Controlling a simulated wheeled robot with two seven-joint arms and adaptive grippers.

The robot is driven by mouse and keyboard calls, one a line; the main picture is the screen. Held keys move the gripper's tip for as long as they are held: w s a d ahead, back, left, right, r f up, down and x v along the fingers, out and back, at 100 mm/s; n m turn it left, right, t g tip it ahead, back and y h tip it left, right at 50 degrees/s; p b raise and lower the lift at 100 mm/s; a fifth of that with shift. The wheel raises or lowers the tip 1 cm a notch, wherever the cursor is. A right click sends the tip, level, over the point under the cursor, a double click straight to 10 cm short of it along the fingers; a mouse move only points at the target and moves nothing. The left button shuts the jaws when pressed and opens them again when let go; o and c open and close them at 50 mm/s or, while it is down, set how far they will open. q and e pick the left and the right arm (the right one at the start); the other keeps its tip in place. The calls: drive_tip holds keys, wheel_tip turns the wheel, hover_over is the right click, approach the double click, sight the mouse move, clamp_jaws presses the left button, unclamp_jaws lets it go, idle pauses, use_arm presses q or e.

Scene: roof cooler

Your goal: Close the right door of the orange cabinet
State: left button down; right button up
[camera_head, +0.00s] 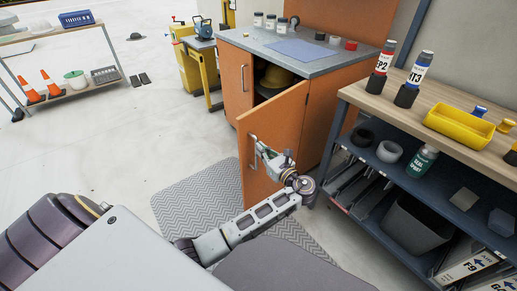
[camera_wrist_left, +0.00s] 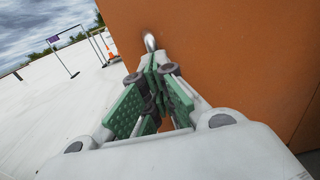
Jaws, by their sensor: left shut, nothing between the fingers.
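The orange cabinet (camera_head: 234,84) stands at the back centre under a grey worktop. Its right door (camera_head: 272,132) is swung open toward me, and a yellow hard hat (camera_head: 276,78) shows in the dark gap behind it. A metal handle (camera_head: 252,138) is on the door's outer face; its end also shows in the left wrist view (camera_wrist_left: 150,41). My left gripper (camera_head: 262,149) is at the door's outer face, close to the handle. In the left wrist view its green-padded fingers (camera_wrist_left: 153,70) are shut and empty beside the handle; contact is unclear. My right gripper is out of view.
A wooden-topped shelf unit (camera_head: 452,128) with bottles and a yellow tray (camera_head: 458,123) stands close right of the door. A grey patterned mat (camera_head: 185,200) lies below. Open floor (camera_head: 100,135) is at left, with a rack (camera_head: 60,38) beyond.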

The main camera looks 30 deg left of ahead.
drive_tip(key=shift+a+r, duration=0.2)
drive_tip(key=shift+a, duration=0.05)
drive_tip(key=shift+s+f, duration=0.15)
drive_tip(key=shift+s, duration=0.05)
